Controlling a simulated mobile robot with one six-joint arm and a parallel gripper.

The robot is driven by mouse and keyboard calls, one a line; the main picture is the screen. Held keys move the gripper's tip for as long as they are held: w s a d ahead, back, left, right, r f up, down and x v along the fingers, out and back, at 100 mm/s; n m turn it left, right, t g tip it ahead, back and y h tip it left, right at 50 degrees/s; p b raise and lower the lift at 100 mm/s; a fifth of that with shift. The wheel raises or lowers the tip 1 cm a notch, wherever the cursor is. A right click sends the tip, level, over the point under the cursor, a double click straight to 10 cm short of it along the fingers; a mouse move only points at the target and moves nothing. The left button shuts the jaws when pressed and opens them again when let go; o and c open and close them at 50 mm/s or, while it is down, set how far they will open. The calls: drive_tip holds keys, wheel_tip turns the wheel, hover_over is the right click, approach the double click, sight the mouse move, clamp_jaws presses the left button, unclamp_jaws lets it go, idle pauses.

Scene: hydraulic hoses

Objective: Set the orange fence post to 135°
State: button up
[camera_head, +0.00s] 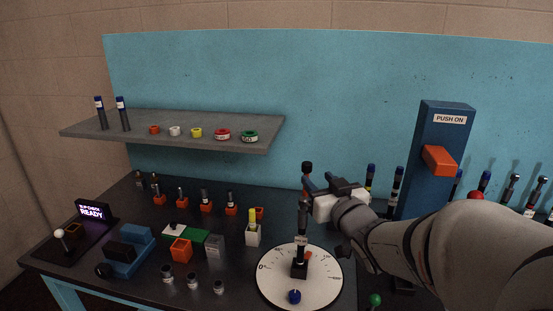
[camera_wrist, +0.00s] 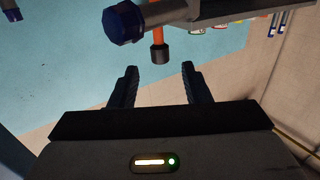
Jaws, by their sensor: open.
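A round white dial plate (camera_head: 275,280) with angle marks lies at the front of the bench. A dark upright hose piece (camera_head: 301,235) stands in a black block on it, with a small orange part (camera_head: 308,256) beside the block and a blue knob (camera_head: 294,296) at the front rim. I cannot read the angle. My gripper (camera_head: 311,188) is above and behind the dial. In the wrist view my gripper (camera_wrist: 160,68) is open and empty; an orange rod (camera_wrist: 157,30) with a dark end shows beyond the gap. I cannot tell whether this rod is the fence post.
A blue column (camera_head: 435,130) with an orange lever stands right of my gripper. Upright hoses (camera_head: 395,185) stand behind my arm. Orange holders (camera_head: 206,205) and a blue fixture (camera_head: 128,248) fill the left bench. A grey shelf (camera_head: 180,143) holds rings and two blue-capped pieces.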

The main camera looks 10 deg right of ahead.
sight(310, 169)
drive_tip(key=p+x, duration=0.1)
drive_tip(key=x, duration=0.6)
drive_tip(key=shift+w, duration=0.3)
drive_tip(key=shift+c, duration=0.4)
clamp_jaws()
drive_tip(key=shift+d, duration=0.1)
